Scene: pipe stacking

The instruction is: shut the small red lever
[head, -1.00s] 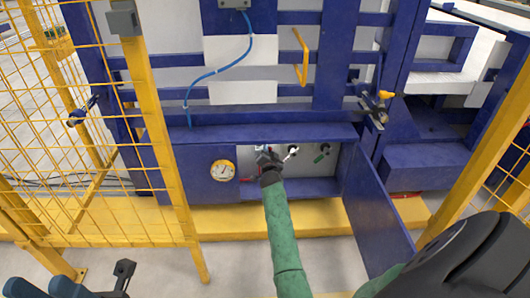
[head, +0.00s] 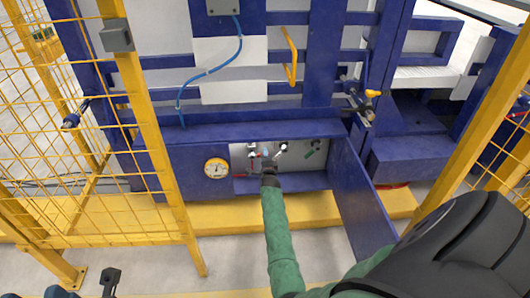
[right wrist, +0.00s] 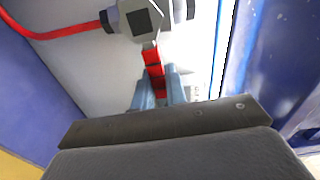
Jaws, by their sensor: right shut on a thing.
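The small red lever (right wrist: 153,66) shows in the right wrist view, running down from a metal valve fitting (right wrist: 141,20). Its lower end is between the two blue-grey fingers of my right gripper (right wrist: 160,92), which is shut on it. In the head view my right gripper (head: 269,168) is at the open recess low in the blue machine; the lever is too small there to tell apart from its surroundings. My left gripper cannot be made out.
A pressure gauge (head: 216,169) sits left of the recess. The open blue door (head: 362,212) stands on its right. A white-handled valve (head: 281,149) is close by inside. A red hose (right wrist: 55,32) curves left of the fitting. Yellow mesh fencing (head: 60,130) flanks the left side.

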